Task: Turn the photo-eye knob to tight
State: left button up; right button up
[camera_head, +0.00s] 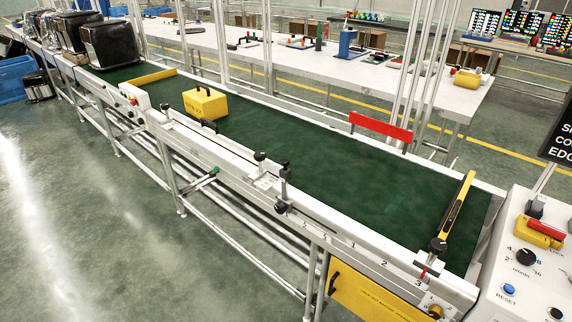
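A black knob (526,256) with a number scale around it sits on the sloped white control panel (497,295) at the right. I cannot tell which of these is the photo-eye knob; no tight mark is readable. Neither of my grippers shows in the head view.
The green conveyor belt (330,180) carries a yellow box (205,103). A yellow diverter bar (458,205) stands near the belt's right end, and a red bar (381,126) on its far edge. A yellow panel (365,292) hangs below the front rail. Floor at left front is clear.

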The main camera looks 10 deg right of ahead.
aim_at(280, 207)
jog(key=z, duration=0.6)
jog(key=i+j+z, duration=0.15)
jog(key=j+z, duration=0.2)
jog(key=i+j+z, duration=0.1)
jog(key=j+z, duration=0.2)
jog(key=j, duration=0.25)
jog(key=j+z, duration=0.35)
jog(key=j, duration=0.15)
